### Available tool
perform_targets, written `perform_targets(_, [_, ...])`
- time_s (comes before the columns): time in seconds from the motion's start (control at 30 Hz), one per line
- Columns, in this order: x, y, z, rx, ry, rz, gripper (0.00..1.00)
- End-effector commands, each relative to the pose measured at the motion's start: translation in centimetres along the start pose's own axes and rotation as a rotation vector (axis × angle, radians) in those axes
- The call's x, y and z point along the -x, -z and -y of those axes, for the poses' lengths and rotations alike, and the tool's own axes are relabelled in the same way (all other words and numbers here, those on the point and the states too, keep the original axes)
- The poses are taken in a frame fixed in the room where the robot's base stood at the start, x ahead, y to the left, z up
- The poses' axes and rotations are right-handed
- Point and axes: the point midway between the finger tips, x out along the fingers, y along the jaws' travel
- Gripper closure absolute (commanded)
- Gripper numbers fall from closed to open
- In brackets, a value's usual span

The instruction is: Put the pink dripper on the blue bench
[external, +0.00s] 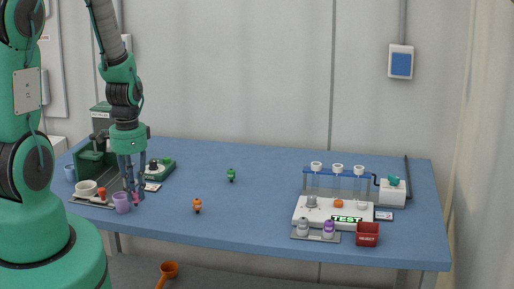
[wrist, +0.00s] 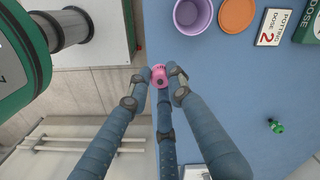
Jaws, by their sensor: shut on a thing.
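The pink dripper (wrist: 159,76) is between the fingertips of my gripper (wrist: 160,80) in the wrist view, where it lines up with the blue bench's edge. My gripper is shut on it. In the external view the dripper (external: 137,197) shows small and partly hidden below my gripper (external: 132,192), just right of the purple cup. My gripper points down over the left part of the blue bench (external: 265,212). I cannot tell whether the dripper touches the bench top.
The purple cup (external: 122,203) stands close to the gripper. An orange dripper (external: 197,204) and a green dripper (external: 231,175) stand on the bench. A test station (external: 333,214) with tubes and a red reject bin (external: 367,233) are at the right. The middle bench is mostly clear.

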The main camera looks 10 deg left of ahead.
Motion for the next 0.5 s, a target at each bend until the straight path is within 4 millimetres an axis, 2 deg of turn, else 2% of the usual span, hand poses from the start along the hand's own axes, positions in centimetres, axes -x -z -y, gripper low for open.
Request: perform_targets(0.5, [-1.1, 6.7, 6.8, 0.0, -0.001, 0.001, 0.97])
